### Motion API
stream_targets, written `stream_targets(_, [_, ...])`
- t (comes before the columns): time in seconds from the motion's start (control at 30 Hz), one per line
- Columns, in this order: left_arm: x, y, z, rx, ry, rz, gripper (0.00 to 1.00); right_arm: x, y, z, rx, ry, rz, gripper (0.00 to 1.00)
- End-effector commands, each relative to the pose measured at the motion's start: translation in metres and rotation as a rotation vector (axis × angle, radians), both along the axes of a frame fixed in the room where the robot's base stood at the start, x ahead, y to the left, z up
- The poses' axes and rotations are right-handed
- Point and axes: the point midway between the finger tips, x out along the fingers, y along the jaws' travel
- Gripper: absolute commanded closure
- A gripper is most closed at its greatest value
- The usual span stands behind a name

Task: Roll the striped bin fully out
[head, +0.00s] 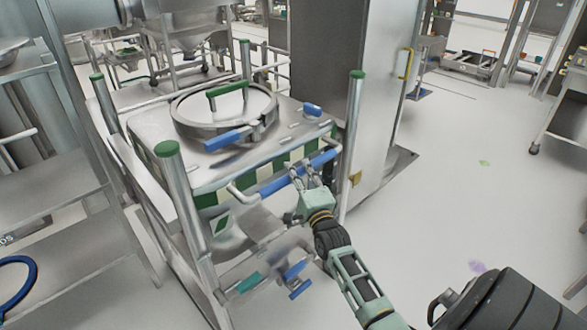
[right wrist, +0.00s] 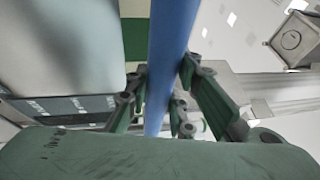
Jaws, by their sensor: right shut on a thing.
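The striped bin (head: 160,128) is a metal bin with a green, white and yellowish checked band along its upper front edge. A round lid with a green handle (head: 228,90) and a blue latch sits on top. A blue push bar (head: 299,172) runs across its front. It stands inside a metal frame with green-capped posts (head: 173,190). My right gripper (head: 303,180) is at the right part of the bar. In the right wrist view its fingers (right wrist: 160,95) are shut around the blue bar (right wrist: 170,60). My left gripper is not in view.
A tall metal cabinet (head: 335,60) stands right behind the frame. Metal shelving (head: 60,200) is close on the left. Blue and teal valve handles (head: 290,278) show low at the bin's front. The floor (head: 480,150) on the right is largely clear.

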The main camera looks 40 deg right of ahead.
Motion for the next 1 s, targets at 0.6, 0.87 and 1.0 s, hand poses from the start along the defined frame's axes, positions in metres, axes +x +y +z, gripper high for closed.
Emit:
stream_targets(0.6, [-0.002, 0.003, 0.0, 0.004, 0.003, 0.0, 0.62, -0.001, 0.001, 0.001, 0.002, -0.003, 0.0, 0.59])
stream_targets(0.87, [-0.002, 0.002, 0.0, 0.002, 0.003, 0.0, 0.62, -0.039, 0.013, -0.008, 0.003, 0.0, 0.001, 0.59])
stream_targets(1.0, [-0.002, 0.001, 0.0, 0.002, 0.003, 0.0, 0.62, -0.068, 0.022, -0.013, 0.004, -0.001, 0.0, 0.59])
